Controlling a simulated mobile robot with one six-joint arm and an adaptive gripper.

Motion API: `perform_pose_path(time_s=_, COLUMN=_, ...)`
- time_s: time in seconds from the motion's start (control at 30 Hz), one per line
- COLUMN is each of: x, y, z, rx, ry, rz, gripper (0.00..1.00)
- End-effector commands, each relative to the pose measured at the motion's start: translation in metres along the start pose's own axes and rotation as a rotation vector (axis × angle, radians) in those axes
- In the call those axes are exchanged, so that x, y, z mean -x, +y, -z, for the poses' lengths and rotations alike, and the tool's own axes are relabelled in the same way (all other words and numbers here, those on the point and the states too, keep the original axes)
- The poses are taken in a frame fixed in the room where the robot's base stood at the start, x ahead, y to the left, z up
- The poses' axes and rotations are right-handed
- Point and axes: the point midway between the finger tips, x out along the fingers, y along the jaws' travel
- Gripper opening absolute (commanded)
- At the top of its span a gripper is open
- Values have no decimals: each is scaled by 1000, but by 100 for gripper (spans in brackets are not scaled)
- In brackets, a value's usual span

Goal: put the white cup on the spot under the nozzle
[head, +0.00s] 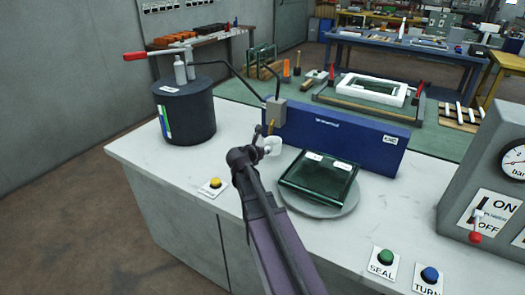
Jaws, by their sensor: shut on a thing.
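The white cup (274,144) is at the end of my gripper (264,147), in front of the blue panel. My gripper is shut on the cup; the fingers are small and partly hidden by my wrist. The nozzle (271,128) is a thin yellowish tip below a grey block (275,111) on a bent dark pipe. In this view the cup shows just below the nozzle tip. I cannot tell the depth gap between them or whether the cup touches the bench. The spot under the nozzle is hidden behind my arm and the cup.
A dark green glass-like slab (318,180) lies on a round grey plate (330,208) to the right. A blue panel (350,142) stands behind. A dark drum (185,112) stands at left. Yellow (214,183), green (385,257) and blue (430,275) buttons sit along the white bench (165,160).

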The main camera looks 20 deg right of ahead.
Motion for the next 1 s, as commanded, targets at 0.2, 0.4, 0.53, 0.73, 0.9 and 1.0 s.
perform_pose_path(time_s=0.2, x=-30, y=27, z=-8, rx=0, ry=0, rz=1, gripper=0)
perform_pose_path(time_s=0.4, x=-39, y=35, z=-11, rx=0, ry=0, rz=0, gripper=0)
perform_pose_path(time_s=0.53, x=-39, y=34, z=-11, rx=0, ry=0, rz=0, gripper=0)
perform_pose_path(time_s=0.73, x=-39, y=34, z=-11, rx=0, ry=0, rz=0, gripper=0)
perform_pose_path(time_s=0.9, x=-46, y=40, z=-13, rx=0, ry=0, rz=0, gripper=0)
perform_pose_path(time_s=1.0, x=-52, y=44, z=-10, rx=-1, ry=0, rz=0, gripper=0)
